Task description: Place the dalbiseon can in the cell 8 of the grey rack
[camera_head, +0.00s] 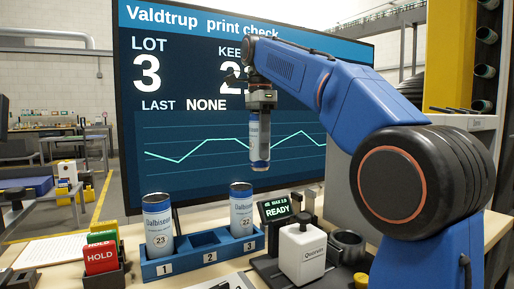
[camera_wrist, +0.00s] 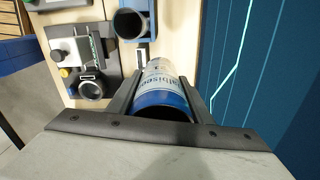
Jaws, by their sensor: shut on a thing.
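My gripper (camera_head: 261,108) is shut on a dalbiseon can (camera_head: 259,148), white and blue, hanging upright in the air before the screen. In the wrist view the can (camera_wrist: 165,77) sits between my two fingers (camera_wrist: 160,98), its blue end nearest the camera. Another dalbiseon can (camera_head: 158,228), marked 23, stands in cell 1 of a blue holder (camera_head: 190,265). A can (camera_head: 241,210) marked 22 stands in cell 3; cell 2 between them is empty. I cannot make out a grey rack with a cell 8.
A large screen (camera_head: 180,120) reading "LOT 3" stands behind the table. A small display (camera_head: 278,209) reads "READY" by a white-topped device (camera_head: 303,252) and a dark ring (camera_head: 348,246). Coloured cards (camera_head: 101,257) stand at left. A yellow post (camera_head: 452,55) and shelved cylinders (camera_head: 484,70) are at right.

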